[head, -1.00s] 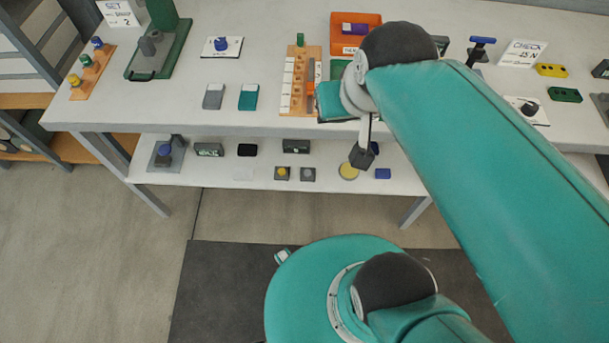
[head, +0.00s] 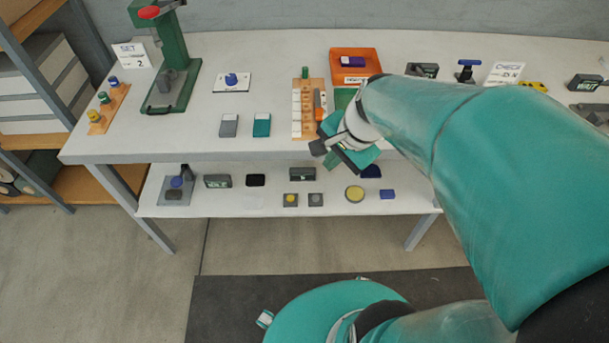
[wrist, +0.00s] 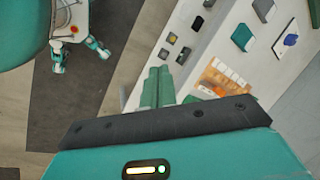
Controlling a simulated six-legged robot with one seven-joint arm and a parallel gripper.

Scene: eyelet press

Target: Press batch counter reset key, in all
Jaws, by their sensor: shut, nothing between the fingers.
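Two small square push-button boxes sit on the lower shelf in the head view, one with a yellow button (head: 290,200) and one with a grey button (head: 315,200). Dark counter-like boxes stand behind them, one with a greenish display (head: 217,181) and another (head: 302,174) further right. I cannot tell from the lettering which key is the batch counter reset. My gripper shows in the wrist view (wrist: 158,80) with its green fingers together, empty. In the head view my wrist hangs at the table's front edge, above the lower shelf, apart from the push-button boxes.
On the table (head: 390,140) stand a green press (head: 175,80), an orange bin (head: 356,77), a wooden rack (head: 309,132) and grey (head: 229,125) and teal (head: 262,125) boxes.

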